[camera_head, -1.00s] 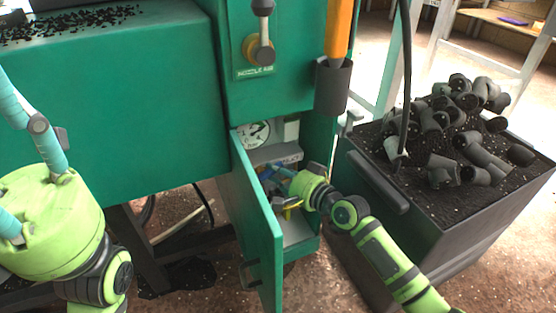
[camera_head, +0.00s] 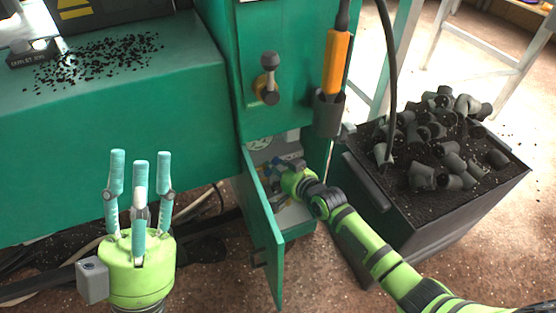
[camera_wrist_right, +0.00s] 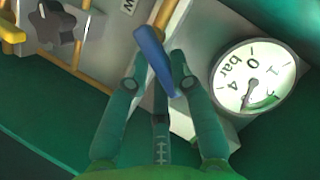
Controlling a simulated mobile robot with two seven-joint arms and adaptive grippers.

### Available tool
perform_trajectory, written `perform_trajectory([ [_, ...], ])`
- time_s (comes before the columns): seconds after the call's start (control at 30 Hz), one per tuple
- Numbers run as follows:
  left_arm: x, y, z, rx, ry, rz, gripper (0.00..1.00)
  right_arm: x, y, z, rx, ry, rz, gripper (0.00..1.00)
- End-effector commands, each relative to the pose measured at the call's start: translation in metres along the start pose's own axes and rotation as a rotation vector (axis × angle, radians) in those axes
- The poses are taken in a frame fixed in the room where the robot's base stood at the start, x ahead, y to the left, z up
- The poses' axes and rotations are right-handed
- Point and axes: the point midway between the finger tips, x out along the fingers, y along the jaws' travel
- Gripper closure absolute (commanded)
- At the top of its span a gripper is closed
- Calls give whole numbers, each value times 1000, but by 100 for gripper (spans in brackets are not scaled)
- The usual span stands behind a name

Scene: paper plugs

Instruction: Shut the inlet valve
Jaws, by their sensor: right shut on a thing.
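A blue valve lever (camera_wrist_right: 153,52) stands in the right wrist view in front of a brass-coloured pipe. My right gripper (camera_wrist_right: 160,80) is shut on it, with teal fingers on both sides. In the head view my right gripper (camera_head: 283,168) reaches into the open green cabinet, and its hand hides most of the lever. My left gripper (camera_head: 140,163) is open and empty, with its fingers pointing up and apart, in front of the green machine.
A pressure gauge (camera_wrist_right: 253,78) is beside the right gripper; a dark star knob (camera_wrist_right: 65,27) and yellow handle (camera_wrist_right: 12,32) are at upper left. The cabinet door (camera_head: 262,235) hangs open. A black bin (camera_head: 455,215) of grey pipe pieces stands right.

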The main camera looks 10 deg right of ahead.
Motion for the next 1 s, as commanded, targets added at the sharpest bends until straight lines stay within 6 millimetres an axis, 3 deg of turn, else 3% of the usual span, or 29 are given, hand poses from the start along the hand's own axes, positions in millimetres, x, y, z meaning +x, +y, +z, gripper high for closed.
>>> perform_trajectory([
  [0.17, 8, 4, 10, 4, -119, 13, 60, -1, -4, -3, -53, 0, 23, 100],
  [0.2, 6, -2, 29, 10, -215, 1, 60, -1, -4, -2, -65, 0, 29, 100],
  [0.37, -16, -17, 86, 18, -533, -36, 60, -1, -6, -2, -114, -1, 49, 100],
  [0.5, -47, -29, 125, 18, -792, -66, 60, -1, -8, -2, -157, 0, 66, 100],
  [0.7, -104, -42, 160, 10, -1133, -106, 60, -1, -10, -2, -219, 0, 92, 100],
  [1.0, -195, -52, 170, -20, -1587, -158, 60, 0, -14, -1, -318, 0, 133, 100],
])
